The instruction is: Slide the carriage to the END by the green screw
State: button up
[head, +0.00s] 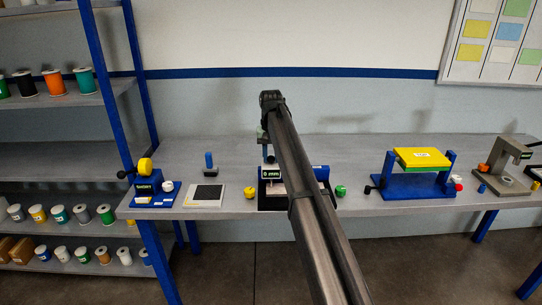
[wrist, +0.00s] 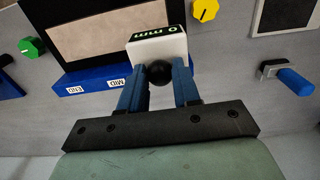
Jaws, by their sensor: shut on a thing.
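The carriage (wrist: 157,47) is a white block with a black face reading "0 mm" and a round black knob (wrist: 160,73). My gripper (wrist: 160,80) has its blue fingers shut on this knob. The carriage sits on a blue rail (wrist: 95,80) with labels MID (wrist: 117,83) and END (wrist: 75,91). It stands past MID, on the side away from END. The green screw (wrist: 31,48) is beyond the END side.
A yellow knob (head: 249,192) lies by the carriage side. A dark plate on a white base (head: 206,195) and a blue-handled piece (head: 209,164) are left of it. A blue stand with a yellow top (head: 422,158) is at the right. The bench between is clear.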

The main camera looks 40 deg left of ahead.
grip_shut()
jog(key=w+d, duration=1.3)
jog(key=shift+w+d, duration=0.1)
jog(key=o, duration=0.5)
grip_release()
jog(key=o, duration=0.3)
jog(key=shift+o, duration=0.2)
notch_tip(320, 180, up, 14)
